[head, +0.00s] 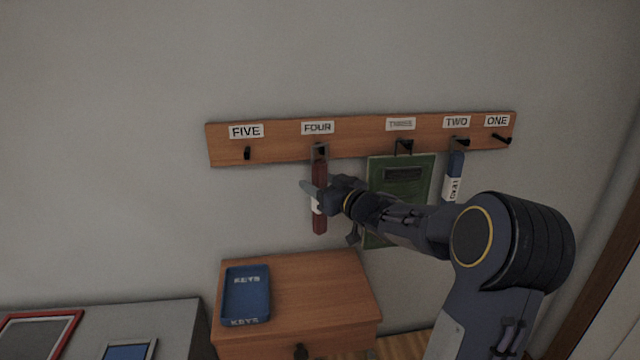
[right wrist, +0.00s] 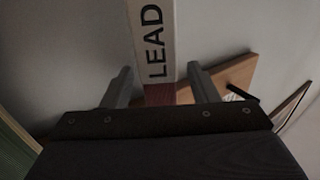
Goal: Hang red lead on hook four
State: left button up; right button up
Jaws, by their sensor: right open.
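The red lead (head: 319,222) is a dark red strap with a white label, and it hangs straight down below the FOUR sign (head: 317,128). Its top end is at hook four (head: 320,152), and the loop looks to be over the hook. My right gripper (head: 324,196) is at the middle of the lead. In the right wrist view its two fingers (right wrist: 158,82) are apart, one on each side of the lead, with a gap on both sides. The lead's LEAD label (right wrist: 155,40) shows there. My left gripper is not in view.
A green book or folder (head: 408,178) hangs on hook three, close beside my right forearm. A blue lead (head: 456,165) hangs on hook two. Hooks five (head: 247,153) and one (head: 502,138) are bare. A wooden cabinet (head: 335,285) below carries a blue KEYS tray (head: 246,294).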

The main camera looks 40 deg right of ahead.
jog(key=s, duration=0.7)
jog(key=shift+s+b, duration=0.3)
jog(key=shift+s, duration=0.1)
jog(key=s+a+f+m+g+y, duration=0.1)
jog(key=s+a+f+g, duration=0.5)
jog(key=s+a, duration=0.6)
jog(key=s+a+f+g+y, duration=0.2)
jog(key=s+a+f+g, duration=0.4)
jog(key=s+a, duration=0.7)
jog(key=shift+a+f+m+p, duration=0.4)
jog(key=shift+a+f+p, duration=0.1)
jog(key=shift+f, duration=0.15)
